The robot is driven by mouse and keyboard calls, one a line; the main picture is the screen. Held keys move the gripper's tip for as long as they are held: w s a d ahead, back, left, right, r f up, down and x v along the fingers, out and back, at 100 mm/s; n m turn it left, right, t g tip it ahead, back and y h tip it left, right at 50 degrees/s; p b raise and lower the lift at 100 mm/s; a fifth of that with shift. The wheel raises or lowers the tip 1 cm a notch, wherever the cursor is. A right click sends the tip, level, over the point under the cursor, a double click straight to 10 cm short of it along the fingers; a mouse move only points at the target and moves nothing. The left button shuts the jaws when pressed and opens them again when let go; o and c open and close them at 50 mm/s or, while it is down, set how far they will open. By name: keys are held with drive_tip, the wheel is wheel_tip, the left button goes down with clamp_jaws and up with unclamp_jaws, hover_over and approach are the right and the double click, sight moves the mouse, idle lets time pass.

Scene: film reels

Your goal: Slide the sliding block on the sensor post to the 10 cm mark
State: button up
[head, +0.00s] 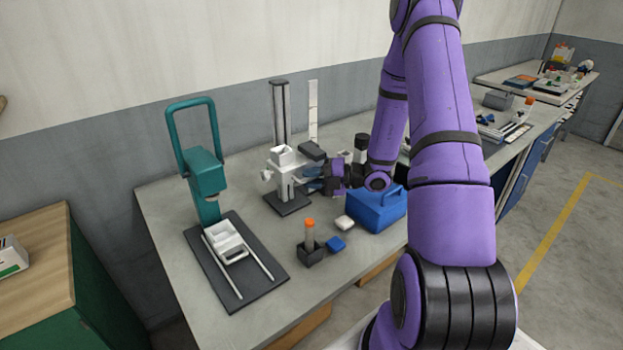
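The sensor post (280,110) is a dark upright column on a dark base plate (287,203), left of the picture's centre on the grey workbench. A white sliding block (284,158) sits low on the post, with a dark part (312,151) beside it on the right. A pale upright strip (313,108) stands behind to the right; any marks on it are too small to read. My gripper (316,184) reaches in from the right, close against the block's right side. Its fingertips are small and partly hidden, so I cannot tell whether they touch or grip it.
A teal stand (204,170) on a dark base is at the left. A blue case (377,209) sits close under my arm. An orange-capped tube (309,232) in a dark holder, a blue block (336,244) and a white piece (344,222) lie in front of the post.

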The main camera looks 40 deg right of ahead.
sight(311, 162)
clamp_jaws()
drive_tip(key=shift+r, duration=2.6)
unclamp_jaws()
drive_tip(key=v, duration=1)
drive_tip(key=shift+s+d, duration=0.2)
drive_tip(key=shift+s, duration=0.1)
